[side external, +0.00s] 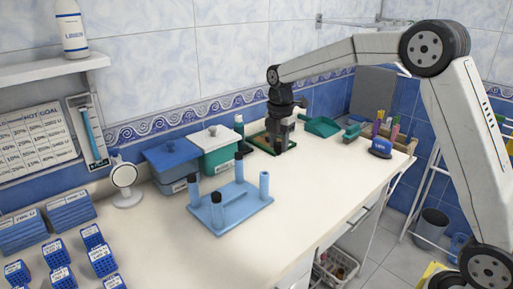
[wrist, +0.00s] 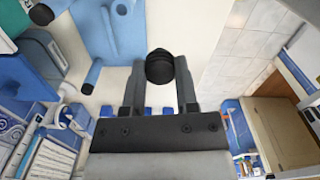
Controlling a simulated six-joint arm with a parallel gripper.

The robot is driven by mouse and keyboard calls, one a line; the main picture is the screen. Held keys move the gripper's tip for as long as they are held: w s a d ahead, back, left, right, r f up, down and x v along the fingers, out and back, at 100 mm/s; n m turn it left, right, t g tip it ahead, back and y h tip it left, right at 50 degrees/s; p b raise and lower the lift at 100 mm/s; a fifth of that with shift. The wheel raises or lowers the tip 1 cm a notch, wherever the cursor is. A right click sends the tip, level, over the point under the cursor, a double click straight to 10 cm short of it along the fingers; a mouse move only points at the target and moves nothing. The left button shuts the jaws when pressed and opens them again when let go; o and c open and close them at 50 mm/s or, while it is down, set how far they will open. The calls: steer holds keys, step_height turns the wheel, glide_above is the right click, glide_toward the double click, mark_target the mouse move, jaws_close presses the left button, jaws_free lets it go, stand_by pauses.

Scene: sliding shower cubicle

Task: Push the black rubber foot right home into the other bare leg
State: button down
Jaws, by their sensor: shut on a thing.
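My gripper (side external: 283,141) is low over the green tray at the back of the counter. In the wrist view its two fingers (wrist: 160,82) are shut on a black rubber foot (wrist: 160,66). A light blue base (side external: 233,211) lies on the counter with its legs pointing up, well in front of my gripper. Two legs carry black feet, the front one (side external: 217,198) and the back one (side external: 239,156). The left leg (side external: 194,186) and the right leg (side external: 264,184) are bare. Part of the base (wrist: 110,30) shows at the upper left of the wrist view.
The green tray (side external: 258,144) lies under my gripper. A blue box (side external: 172,164) and a white-and-green box (side external: 216,146) stand behind the base. A round mirror (side external: 124,176) stands at the left, a green dustpan (side external: 322,126) at the right. The counter right of the base is clear.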

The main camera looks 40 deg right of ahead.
steer(key=w+f, duration=0.3)
steer(key=w, duration=0.2)
steer(key=shift+w+d+f, duration=0.15)
steer(key=shift+w+d, duration=0.1)
steer(key=shift+w, duration=0.1)
steer(key=shift+f, duration=0.2)
steer(key=shift+f, duration=2.6)
steer(key=shift+f, duration=0.1)
steer(key=c, duration=0.9)
jaws_free()
steer(key=shift+c, duration=0.2)
jaws_close()
